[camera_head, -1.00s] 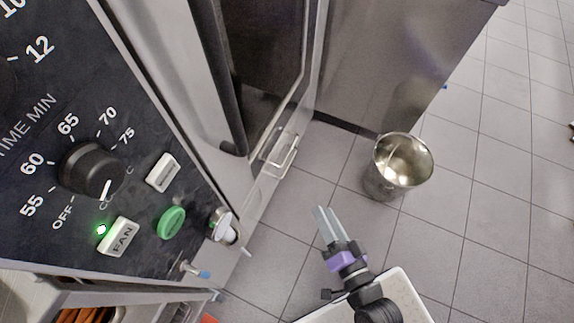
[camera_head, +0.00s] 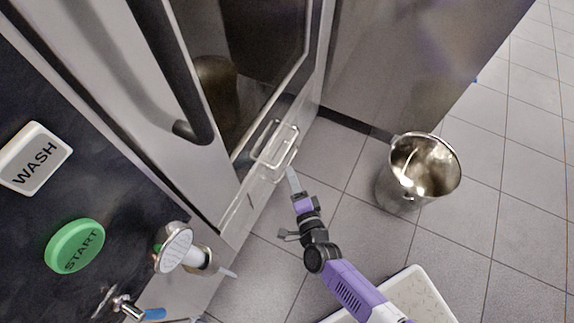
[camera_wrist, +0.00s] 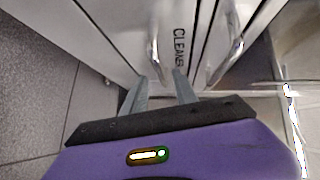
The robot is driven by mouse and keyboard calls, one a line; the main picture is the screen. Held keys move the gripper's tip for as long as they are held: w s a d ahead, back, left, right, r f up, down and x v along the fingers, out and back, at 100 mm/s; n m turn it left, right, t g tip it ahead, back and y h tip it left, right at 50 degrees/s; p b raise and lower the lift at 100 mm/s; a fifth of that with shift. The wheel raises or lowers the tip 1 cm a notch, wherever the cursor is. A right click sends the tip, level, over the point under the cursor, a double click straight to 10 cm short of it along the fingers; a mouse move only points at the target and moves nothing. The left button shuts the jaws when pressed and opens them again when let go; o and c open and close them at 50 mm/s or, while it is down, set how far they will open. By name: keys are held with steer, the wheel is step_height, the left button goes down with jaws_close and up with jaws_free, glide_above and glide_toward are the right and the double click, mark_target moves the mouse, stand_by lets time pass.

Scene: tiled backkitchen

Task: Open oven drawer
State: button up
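The oven's low front panel, the drawer front (camera_head: 240,212), is below the glass door and carries bright metal loop handles (camera_head: 284,152). In the wrist view two curved handles (camera_wrist: 153,42) stand on white fronts, one marked "CLEANER". My gripper (camera_head: 292,180) is right at the lower handle in the head view. In the wrist view my gripper (camera_wrist: 160,80) has its two fingers apart, with the near end of the left handle close to or between the tips. Contact cannot be told. The drawer appears closed.
The oven door (camera_head: 245,80) has a long dark handle (camera_head: 170,70). A metal bucket (camera_head: 425,165) stands on the tiled floor to the right. A steel cabinet (camera_head: 415,60) is behind. A control panel with a green START button (camera_head: 75,247) is at the left.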

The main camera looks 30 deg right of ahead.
mark_target(287, 165)
steer(key=shift+b+x, duration=0.6)
steer(key=shift+x, duration=2.05)
jaws_close()
